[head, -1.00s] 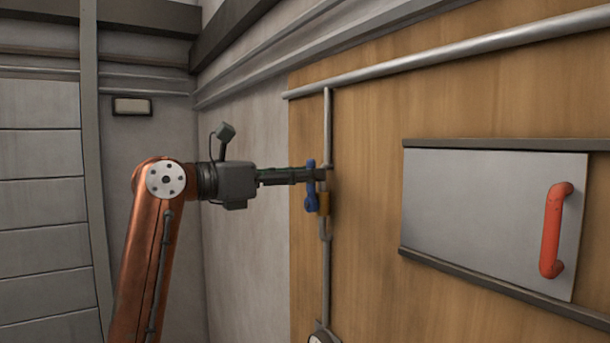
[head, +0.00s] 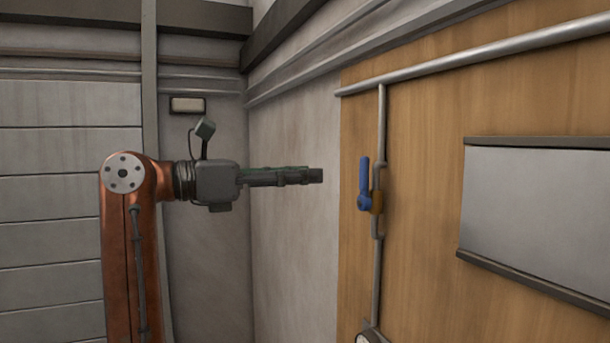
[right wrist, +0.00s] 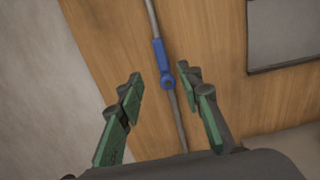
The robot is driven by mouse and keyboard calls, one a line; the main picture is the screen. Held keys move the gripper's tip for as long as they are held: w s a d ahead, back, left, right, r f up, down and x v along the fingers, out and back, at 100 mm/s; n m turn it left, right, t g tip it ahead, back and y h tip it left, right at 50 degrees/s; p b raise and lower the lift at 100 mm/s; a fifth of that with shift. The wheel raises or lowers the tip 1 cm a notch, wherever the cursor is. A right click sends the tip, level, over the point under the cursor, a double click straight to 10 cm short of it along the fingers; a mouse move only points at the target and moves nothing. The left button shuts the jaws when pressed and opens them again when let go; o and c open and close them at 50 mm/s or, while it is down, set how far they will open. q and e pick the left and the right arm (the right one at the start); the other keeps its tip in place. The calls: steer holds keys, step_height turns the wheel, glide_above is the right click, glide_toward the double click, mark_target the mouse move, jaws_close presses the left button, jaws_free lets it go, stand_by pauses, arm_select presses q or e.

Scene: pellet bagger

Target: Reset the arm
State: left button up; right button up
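My right gripper (head: 316,176) is held out level toward the wooden panel, a short way to the left of the blue valve handle (head: 364,182). In the right wrist view its two green-backed fingers (right wrist: 166,98) are apart, with nothing between them. The blue handle (right wrist: 161,64) shows ahead of the fingers in that view, clear of them. My left gripper is in neither view.
The wooden panel (head: 430,240) carries a grey sliding plate (head: 540,205) between dark rails at right. A thick pipe (head: 480,62) runs along the panel's top. Part of a gauge (head: 369,337) shows at the bottom edge.

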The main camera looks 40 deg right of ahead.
mark_target(361, 172)
steer(key=x, duration=1.2)
steer(key=shift+d, duration=0.1)
